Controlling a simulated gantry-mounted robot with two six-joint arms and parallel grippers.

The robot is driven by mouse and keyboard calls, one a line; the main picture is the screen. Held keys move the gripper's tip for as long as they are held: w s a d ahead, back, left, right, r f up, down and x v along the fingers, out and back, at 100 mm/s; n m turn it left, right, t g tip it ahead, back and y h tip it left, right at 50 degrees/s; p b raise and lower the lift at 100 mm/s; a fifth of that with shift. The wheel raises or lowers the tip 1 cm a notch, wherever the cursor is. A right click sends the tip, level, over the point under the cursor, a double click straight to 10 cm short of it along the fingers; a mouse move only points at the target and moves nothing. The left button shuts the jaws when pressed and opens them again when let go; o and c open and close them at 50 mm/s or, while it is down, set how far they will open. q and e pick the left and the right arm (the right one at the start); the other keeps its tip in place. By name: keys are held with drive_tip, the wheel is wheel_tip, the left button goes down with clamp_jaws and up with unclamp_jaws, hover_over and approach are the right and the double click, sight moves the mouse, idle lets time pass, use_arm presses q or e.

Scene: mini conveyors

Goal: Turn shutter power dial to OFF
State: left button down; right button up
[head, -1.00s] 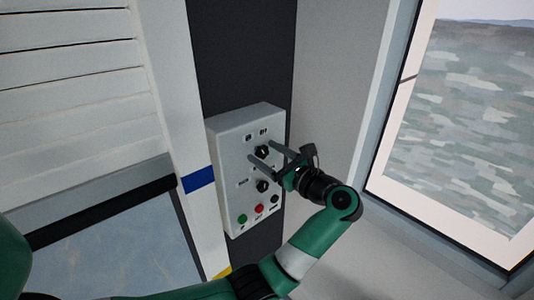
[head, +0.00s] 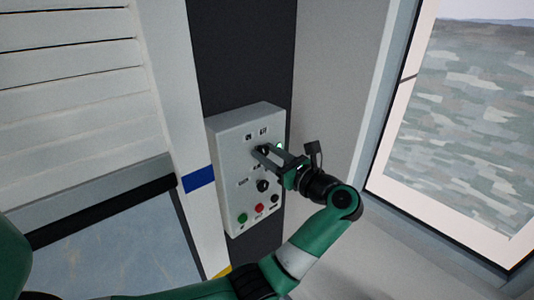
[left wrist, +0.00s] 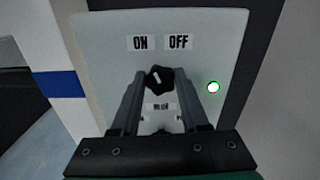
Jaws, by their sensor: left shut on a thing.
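The shutter power dial is a small black knob (left wrist: 159,77) on a light grey control box (head: 227,185). In the left wrist view it sits below the ON label (left wrist: 141,42) and the OFF label (left wrist: 178,42). I cannot clearly tell which label it points to. My left gripper (head: 270,151) reaches the upper part of the box from the right. Its two fingers are shut on the dial, one on each side, and partly hide it in the head view. My right gripper is out of view.
Below the dial are a second black knob (head: 263,186), a green button (head: 242,218), a red button (head: 260,208) and a black button (head: 275,198). A lit green-white lamp (left wrist: 213,87) is right of the dial. A slatted shutter (head: 70,70) stands left; a window (head: 455,120) is right.

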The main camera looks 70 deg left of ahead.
use_arm(q)
drive_tip(key=m, duration=0.2)
drive_tip(key=shift+m, duration=0.3)
drive_tip(key=m+p, duration=0.1)
drive_tip(key=m, duration=0.1)
drive_tip(key=shift+w+r+m, duration=0.1)
drive_tip(key=shift+m, duration=0.2)
drive_tip(key=m+p, duration=0.2)
drive_tip(key=m, duration=0.3)
drive_tip(key=shift+w+p, duration=0.1)
drive_tip(key=shift+p, duration=0.2)
drive_tip(key=shift+c, duration=2)
unclamp_jaws()
drive_tip(key=shift+f, duration=0.2)
drive_tip(key=b+v, duration=0.3)
drive_tip(key=v, duration=0.8)
drive_tip(key=shift+d, duration=0.25)
